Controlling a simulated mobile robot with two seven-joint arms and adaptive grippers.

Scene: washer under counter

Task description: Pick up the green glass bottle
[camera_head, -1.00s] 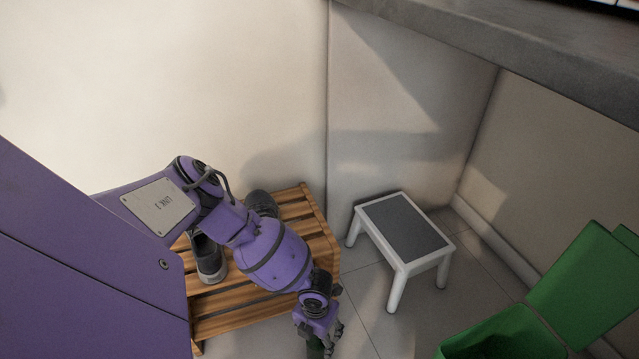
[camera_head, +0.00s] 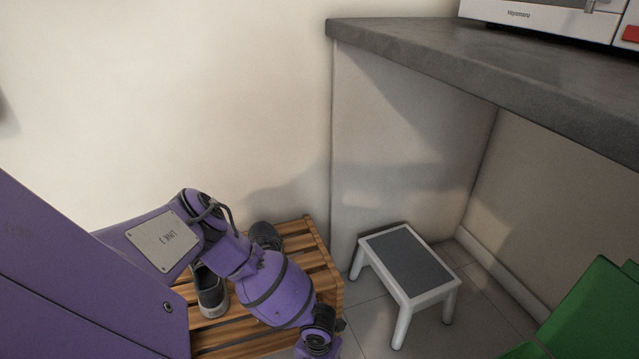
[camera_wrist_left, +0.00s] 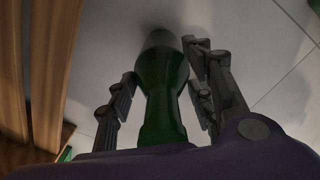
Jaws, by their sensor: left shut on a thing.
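The green glass bottle (camera_wrist_left: 162,95) is in the left wrist view, between the two fingers of my left gripper (camera_wrist_left: 160,98). The gripper is shut on it. The bottle's far end looks pale and blurred against the grey floor. In the head view my left arm comes in from the left, and its wrist reaches the bottom edge. The fingers and the bottle are below that picture. My right gripper is not in view.
A slatted wooden rack (camera_head: 318,262) with grey shoes (camera_head: 211,290) stands beside my left arm. A white step stool (camera_head: 403,262) is to its right. A grey counter (camera_head: 450,60) overhangs at the upper right. A green bin (camera_head: 590,310) is at the lower right.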

